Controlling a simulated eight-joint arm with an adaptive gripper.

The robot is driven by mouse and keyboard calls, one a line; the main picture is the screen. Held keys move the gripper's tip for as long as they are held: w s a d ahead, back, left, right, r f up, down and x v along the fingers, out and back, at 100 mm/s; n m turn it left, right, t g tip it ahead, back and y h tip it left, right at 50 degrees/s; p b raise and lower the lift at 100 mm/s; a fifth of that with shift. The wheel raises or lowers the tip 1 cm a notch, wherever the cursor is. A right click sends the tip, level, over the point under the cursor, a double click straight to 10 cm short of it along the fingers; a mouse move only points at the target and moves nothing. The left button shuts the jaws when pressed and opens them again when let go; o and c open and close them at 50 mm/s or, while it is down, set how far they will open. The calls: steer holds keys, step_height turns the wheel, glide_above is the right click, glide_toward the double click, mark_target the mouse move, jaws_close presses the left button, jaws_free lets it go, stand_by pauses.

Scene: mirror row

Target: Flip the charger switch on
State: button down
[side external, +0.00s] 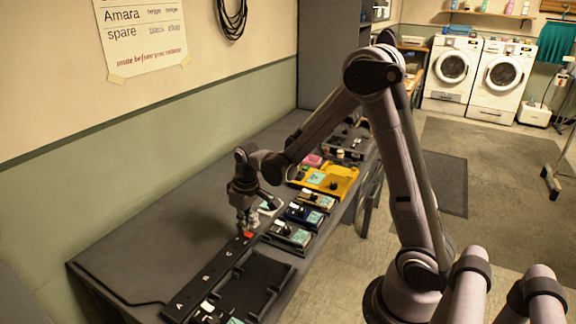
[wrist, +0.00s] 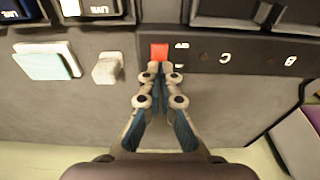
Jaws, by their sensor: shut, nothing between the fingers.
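The charger strip (side external: 209,276) is a long dark bar on the grey bench, marked with letters and small round sockets; it also shows in the wrist view (wrist: 255,58). Its red switch (wrist: 159,52) sits at the strip's left end in the wrist view, with small white marks beside it. In the side view the red switch (side external: 248,235) is partly hidden by my gripper (side external: 245,228). My gripper is shut and empty, pointing down. In the wrist view its fingertips (wrist: 160,69) overlap the near edge of the switch; I cannot tell whether they touch it, nor which way it is tipped.
A dark tray (side external: 288,270) lies beside the strip. A pale pad (wrist: 48,61) and a small grey-white block (wrist: 107,69) lie left of the switch. The bench on the wall side is clear.

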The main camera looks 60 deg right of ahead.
steer(key=shift+w, duration=0.1)
steer(key=shift+w+f+g, duration=0.1)
steer(key=shift+f+g, duration=0.15)
steer(key=shift+g, duration=0.15)
steer(key=shift+s, duration=0.2)
steer(key=shift+s+r, duration=0.1)
steer(key=shift+s, duration=0.55)
steer(key=shift+r, duration=0.15)
step_height(320, 180, up, 14)
steer(key=s, duration=0.2)
steer(key=shift+f, duration=0.2)
stand_by(0.4)
